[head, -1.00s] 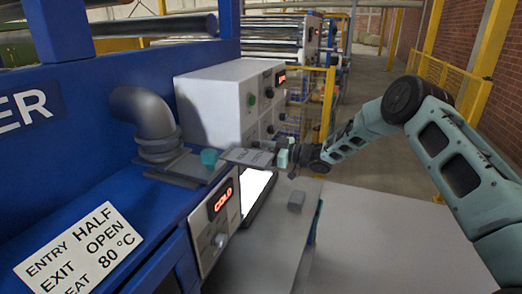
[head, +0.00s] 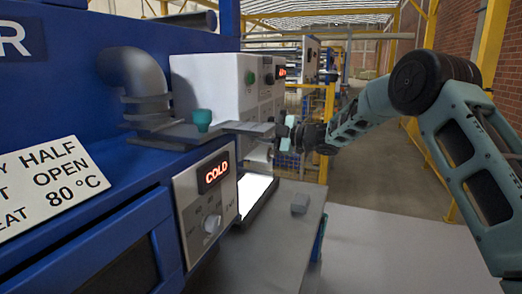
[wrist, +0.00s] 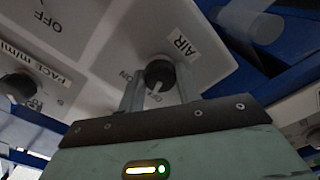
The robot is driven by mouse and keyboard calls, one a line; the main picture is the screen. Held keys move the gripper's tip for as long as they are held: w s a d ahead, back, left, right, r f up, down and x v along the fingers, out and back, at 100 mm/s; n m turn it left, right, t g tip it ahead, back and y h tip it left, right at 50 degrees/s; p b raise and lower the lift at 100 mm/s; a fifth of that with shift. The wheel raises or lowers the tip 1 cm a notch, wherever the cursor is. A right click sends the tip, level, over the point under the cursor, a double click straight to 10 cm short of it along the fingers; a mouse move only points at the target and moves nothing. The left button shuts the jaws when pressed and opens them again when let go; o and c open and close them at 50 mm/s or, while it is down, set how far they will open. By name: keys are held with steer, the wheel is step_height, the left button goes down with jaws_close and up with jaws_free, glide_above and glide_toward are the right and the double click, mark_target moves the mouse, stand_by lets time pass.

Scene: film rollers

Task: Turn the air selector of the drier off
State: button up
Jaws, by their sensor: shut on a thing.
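The air selector (wrist: 159,71) is a dark round knob with a pale pointer mark, on a light panel beside an "AIR" label (wrist: 184,43). My gripper (wrist: 160,86) has one finger on each side of the knob and is shut on it. The pointer mark faces the gripper side, down and slightly left in the wrist view; the small print at its positions is hard to read. In the head view my gripper (head: 284,132) is at the white control box (head: 212,85), where the knob is hidden.
A blue machine (head: 90,115) with a grey elbow pipe (head: 140,85) stands at left. Its small panel shows "COLD" (head: 215,171). A grey table (head: 268,240) lies below; floor at right is clear.

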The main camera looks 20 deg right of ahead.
steer(key=shift+f+n+b, duration=0.15)
steer(key=shift+n+b, duration=0.95)
steer(key=shift+b, duration=0.45)
steer(key=o, duration=1)
steer(key=shift+c, duration=0.2)
steer(key=b+v, duration=0.3)
steer(key=v, duration=1.4)
steer(key=shift+s+d+b, duration=0.15)
steer(key=shift+b, duration=0.15)
